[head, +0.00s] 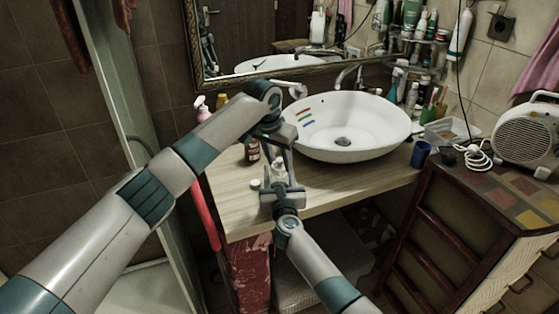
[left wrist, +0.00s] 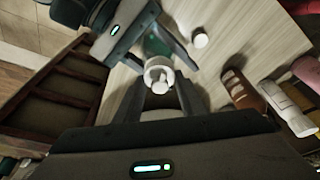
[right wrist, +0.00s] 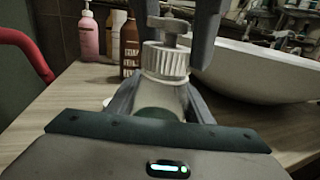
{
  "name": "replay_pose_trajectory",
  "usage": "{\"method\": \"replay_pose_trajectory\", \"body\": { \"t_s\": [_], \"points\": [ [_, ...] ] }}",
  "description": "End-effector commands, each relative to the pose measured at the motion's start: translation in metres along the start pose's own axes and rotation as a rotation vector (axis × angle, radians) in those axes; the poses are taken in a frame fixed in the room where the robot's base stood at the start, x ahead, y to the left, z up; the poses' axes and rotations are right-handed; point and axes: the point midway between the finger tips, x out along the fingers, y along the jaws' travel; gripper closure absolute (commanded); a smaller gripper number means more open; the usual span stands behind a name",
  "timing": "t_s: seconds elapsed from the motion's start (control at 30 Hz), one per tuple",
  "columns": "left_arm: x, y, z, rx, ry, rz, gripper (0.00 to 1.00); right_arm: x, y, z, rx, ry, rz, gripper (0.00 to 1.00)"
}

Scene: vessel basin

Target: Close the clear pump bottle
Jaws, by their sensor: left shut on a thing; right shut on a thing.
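The clear pump bottle (head: 279,172) stands upright near the counter's front left edge. Its white ribbed collar (right wrist: 165,62) and white pump head (right wrist: 170,26) sit on top of its body. My right gripper (head: 281,190) is shut on the bottle's body from the front, low down. My left gripper (head: 277,152) comes from above, its fingers on either side of the pump head and shut on it. In the left wrist view the pump head (left wrist: 160,84) shows between the left fingertips. The bottle's lower body is partly hidden by the right gripper.
A small white cap (left wrist: 200,38) lies on the wooden counter (head: 320,182) beside the bottle. A brown bottle (right wrist: 130,48) and a pink pump bottle (right wrist: 88,35) stand behind. The white basin (head: 350,140) is to the right, with a blue cup (head: 420,155) beyond.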

Motion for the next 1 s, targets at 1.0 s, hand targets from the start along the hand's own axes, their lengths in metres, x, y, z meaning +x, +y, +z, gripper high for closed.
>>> {"method": "replay_pose_trajectory", "body": {
  "t_s": [1.0],
  "points": [
    [-0.0001, -0.0026, -0.0015, 1.115, -0.008, 0.337, 0.84, -0.0002, -0.0006, -0.0007, 0.000, 0.001, -0.001, 1.00]
  ]
}}
